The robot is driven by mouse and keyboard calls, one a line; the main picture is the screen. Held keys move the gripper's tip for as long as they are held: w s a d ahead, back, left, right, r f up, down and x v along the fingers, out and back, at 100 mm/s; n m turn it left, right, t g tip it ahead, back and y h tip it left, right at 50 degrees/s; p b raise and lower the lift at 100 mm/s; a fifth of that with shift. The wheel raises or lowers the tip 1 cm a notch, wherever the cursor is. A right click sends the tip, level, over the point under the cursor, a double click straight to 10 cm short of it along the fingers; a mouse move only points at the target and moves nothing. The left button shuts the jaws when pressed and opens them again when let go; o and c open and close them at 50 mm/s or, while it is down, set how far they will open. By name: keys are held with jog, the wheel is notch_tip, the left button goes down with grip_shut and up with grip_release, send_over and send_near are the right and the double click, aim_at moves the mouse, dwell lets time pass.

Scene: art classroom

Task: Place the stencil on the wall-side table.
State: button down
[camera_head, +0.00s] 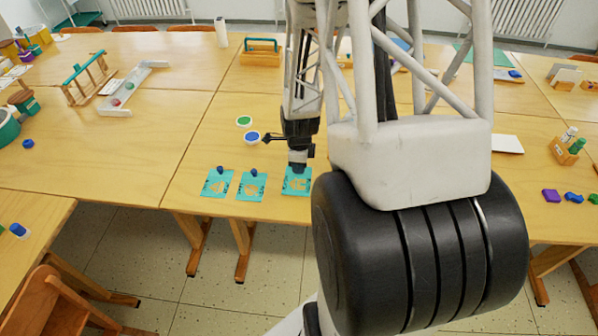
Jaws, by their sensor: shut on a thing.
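Three teal stencils lie in a row near the front edge of the middle table (190,150): a left one (216,188), a middle one (251,191) and a right one (296,187). The left and middle ones each show a small dark blue knob on top and a cut-out shape. My gripper (297,165) points down over the right stencil and is shut on it at its upper part. The fingers hide that stencil's knob. I cannot tell whether it rests on the table or is slightly raised. Tables continue at the back towards the radiators.
A green dish (244,121) and a blue dish (252,137) lie behind the stencils. A wooden toolbox (261,55), a white tray (132,90) and a teal-barred rack (88,80) stand further back. My arm hides much of the right side.

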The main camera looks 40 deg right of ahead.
dwell(0.3)
jog(key=shift+f, duration=1.75)
jog(key=c, duration=1)
grip_release()
jog(key=shift+f, duration=0.15)
jog(key=shift+r, duration=0.2)
jog(key=shift+r, duration=5.95)
